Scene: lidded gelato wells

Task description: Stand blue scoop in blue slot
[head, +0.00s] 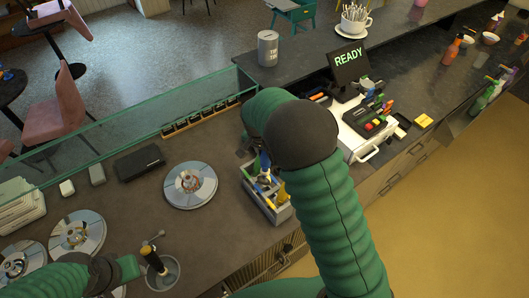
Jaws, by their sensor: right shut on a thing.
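The grey slotted scoop holder (279,215) stands on the counter left of my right forearm, with yellow and blue pieces showing in it. A blue piece (264,160), which looks like part of the blue scoop, shows at the holder's far end, partly behind my arm. My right gripper (249,158) points down beside it, mostly hidden by my arm, and is shut on what seems to be this scoop. I cannot tell whether the scoop is in the blue slot. My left gripper (128,268) is at lower left, beside a black-handled tool (153,259); its fingers are unclear.
A round lidded well (190,186) lies left of the holder, with more lids (77,234) at far left. A green-edged glass guard (130,118) runs along the back. A black case (139,163) lies before it. A READY screen (349,62) and a white machine (358,140) stand right.

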